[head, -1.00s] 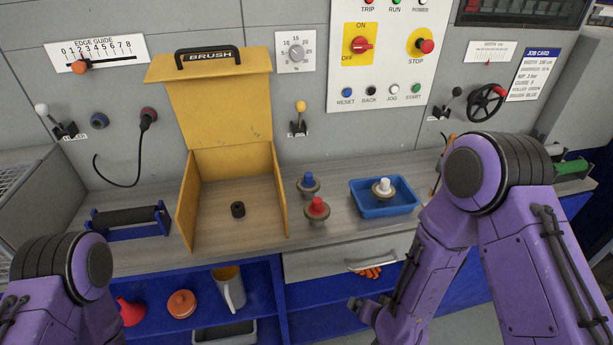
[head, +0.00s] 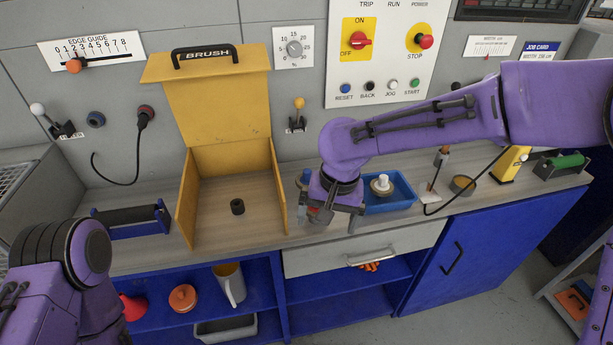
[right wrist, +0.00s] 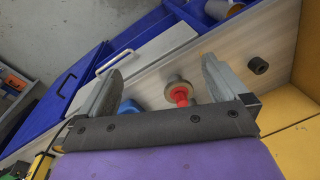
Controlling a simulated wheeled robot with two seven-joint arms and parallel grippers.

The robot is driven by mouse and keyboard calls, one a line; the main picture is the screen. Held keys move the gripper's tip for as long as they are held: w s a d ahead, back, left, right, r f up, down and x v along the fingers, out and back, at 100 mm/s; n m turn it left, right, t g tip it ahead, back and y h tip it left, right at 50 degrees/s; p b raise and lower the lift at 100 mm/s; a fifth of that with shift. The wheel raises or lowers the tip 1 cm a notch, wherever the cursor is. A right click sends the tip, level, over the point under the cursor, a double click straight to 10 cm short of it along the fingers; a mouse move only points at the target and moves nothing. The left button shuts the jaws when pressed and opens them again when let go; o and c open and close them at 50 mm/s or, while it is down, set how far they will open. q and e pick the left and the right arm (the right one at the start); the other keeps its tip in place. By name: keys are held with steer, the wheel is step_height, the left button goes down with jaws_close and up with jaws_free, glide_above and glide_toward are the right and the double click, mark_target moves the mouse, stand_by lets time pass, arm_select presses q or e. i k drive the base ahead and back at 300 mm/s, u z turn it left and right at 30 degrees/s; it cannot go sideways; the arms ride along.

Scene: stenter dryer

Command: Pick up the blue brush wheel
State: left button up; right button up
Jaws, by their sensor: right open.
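The blue brush wheel (head: 304,177) stands on the counter between the yellow box and the blue tray. In the head view it is mostly hidden behind my right gripper (head: 330,220); I cannot make it out in the right wrist view. My right gripper is open and points down over the counter in front of the blue wheel. The red brush wheel (right wrist: 181,92) shows between its open fingers (right wrist: 163,70) in the right wrist view, apparently not gripped. My left gripper is out of view; only my left arm shows at the lower left.
The blue tray (head: 402,205) with a white-knobbed wheel (head: 382,186) is just right of my right gripper. The open yellow box (head: 184,200) with a black ring (head: 237,207) stands to the left. A drawer (head: 325,260) is below the counter's front edge.

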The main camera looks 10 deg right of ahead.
mark_target(303, 179)
steer(key=i, duration=0.9)
